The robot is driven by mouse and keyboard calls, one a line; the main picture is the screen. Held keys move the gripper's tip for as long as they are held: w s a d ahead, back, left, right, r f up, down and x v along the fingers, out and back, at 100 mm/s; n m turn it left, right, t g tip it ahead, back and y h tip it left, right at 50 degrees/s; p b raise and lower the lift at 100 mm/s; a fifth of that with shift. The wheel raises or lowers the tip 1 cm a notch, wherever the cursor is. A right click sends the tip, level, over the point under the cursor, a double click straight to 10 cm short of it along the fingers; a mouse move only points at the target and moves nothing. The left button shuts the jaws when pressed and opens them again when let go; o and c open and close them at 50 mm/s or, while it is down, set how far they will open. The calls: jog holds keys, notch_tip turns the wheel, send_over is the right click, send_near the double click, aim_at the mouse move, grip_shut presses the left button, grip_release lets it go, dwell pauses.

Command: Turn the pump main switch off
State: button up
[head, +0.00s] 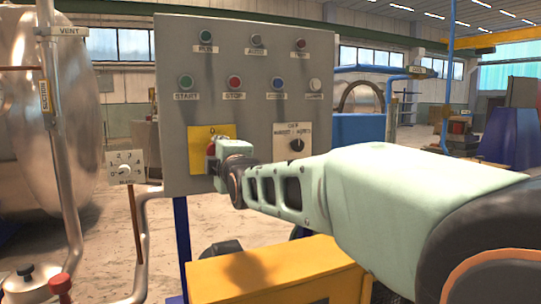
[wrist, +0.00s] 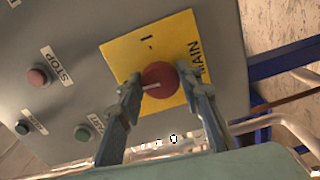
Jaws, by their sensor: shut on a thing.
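The pump main switch is a round red knob (wrist: 160,76) on a yellow plate (wrist: 120,55) marked MAIN. In the wrist view a pale line on the knob points left, and an "I" mark stands above the knob. My gripper (wrist: 159,82) has one finger on each side of the knob and is shut on it. In the head view the yellow plate (head: 198,160) is at the lower left of the grey panel (head: 240,105). My gripper (head: 216,160) covers most of the knob there.
Several buttons, including a red STOP button (head: 235,83) and a green START button (head: 186,83), sit above the plate. A black selector (head: 296,145) is to its right. A steel tank (head: 45,110), pipes and a small dial box (head: 125,171) stand left of the panel.

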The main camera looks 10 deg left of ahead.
jog(key=shift+r+n, duration=0.1)
jog(key=shift+n, duration=0.6)
jog(key=o, duration=1.2)
jog(key=shift+c, duration=0.2)
